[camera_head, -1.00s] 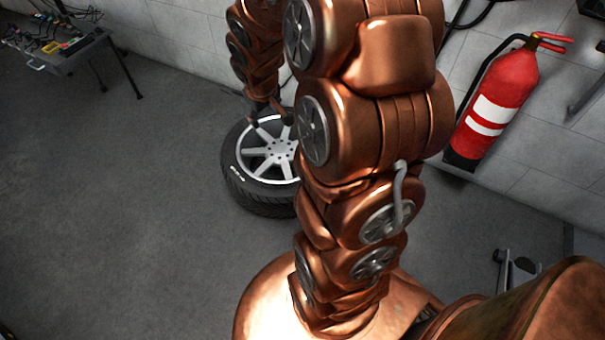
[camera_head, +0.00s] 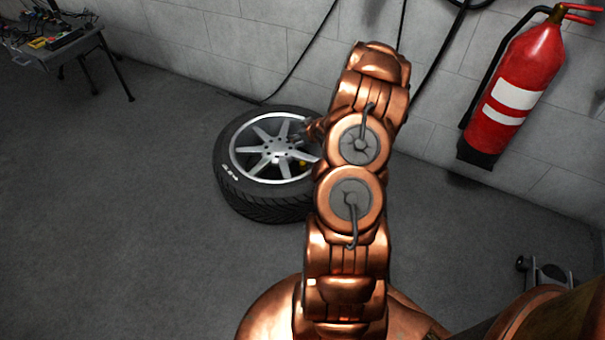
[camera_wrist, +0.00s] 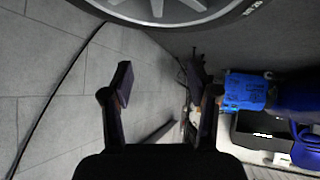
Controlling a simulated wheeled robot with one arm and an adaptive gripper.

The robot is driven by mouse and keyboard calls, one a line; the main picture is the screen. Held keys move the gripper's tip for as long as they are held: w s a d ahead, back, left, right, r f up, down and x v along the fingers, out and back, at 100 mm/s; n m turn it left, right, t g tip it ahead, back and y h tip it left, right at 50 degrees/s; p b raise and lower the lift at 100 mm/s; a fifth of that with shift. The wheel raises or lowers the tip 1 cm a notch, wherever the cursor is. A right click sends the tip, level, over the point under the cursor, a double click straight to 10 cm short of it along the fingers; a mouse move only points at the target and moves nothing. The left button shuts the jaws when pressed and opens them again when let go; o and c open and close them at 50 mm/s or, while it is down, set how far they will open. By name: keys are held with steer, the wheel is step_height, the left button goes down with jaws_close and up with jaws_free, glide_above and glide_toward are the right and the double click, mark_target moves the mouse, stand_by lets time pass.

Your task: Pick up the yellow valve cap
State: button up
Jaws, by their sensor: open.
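A small yellow spot (camera_head: 302,163), which may be the yellow valve cap, shows at the right inner part of the wheel (camera_head: 262,155), partly hidden by my arm. The wheel lies flat on the floor, with a black tyre and silver spokes. My gripper (camera_head: 303,133) is over the wheel's right side, mostly hidden behind my arm. In the wrist view my gripper (camera_wrist: 160,88) is open, with nothing between its fingers. The wheel's rim (camera_wrist: 165,10) crosses the top of that view, and no yellow cap can be made out there.
A red fire extinguisher (camera_head: 515,85) hangs on the wall at right. A small table (camera_head: 60,45) with tools stands at upper left. Dark cables run down the wall behind the wheel. A blue object (camera_wrist: 245,92) shows at right in the wrist view. The floor left of the wheel is clear.

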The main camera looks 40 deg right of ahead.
mark_target(303, 164)
steer(key=s+d+f+t+b, duration=0.1)
steer(key=s+f+b, duration=0.1)
steer(key=f, duration=0.3)
steer(key=s+d+f+t+b, duration=0.1)
steer(key=s+f+b, duration=0.1)
steer(key=f, duration=0.4)
steer(key=s+f+t+b, duration=0.1)
steer(key=s+f+b, duration=0.1)
steer(key=f, duration=0.4)
steer(key=shift+s+d+f+m+t+y+b, duration=0.1)
steer(key=shift+s+d+m+t+y+b, duration=0.25)
steer(key=shift+b, duration=0.2)
steer(key=shift+b+x, duration=0.4)
steer(key=shift+x, duration=0.6)
steer(key=b+x, duration=0.1)
steer(key=x, duration=0.1)
steer(key=b+x, duration=0.1)
steer(key=x, duration=0.1)
steer(key=shift+w+d+f+b, duration=0.2)
steer(key=shift+d+b, duration=0.05)
steer(key=shift+b, duration=0.1)
steer(key=shift+w+f, duration=0.15)
steer(key=shift+w, duration=0.4)
steer(key=c, duration=1)
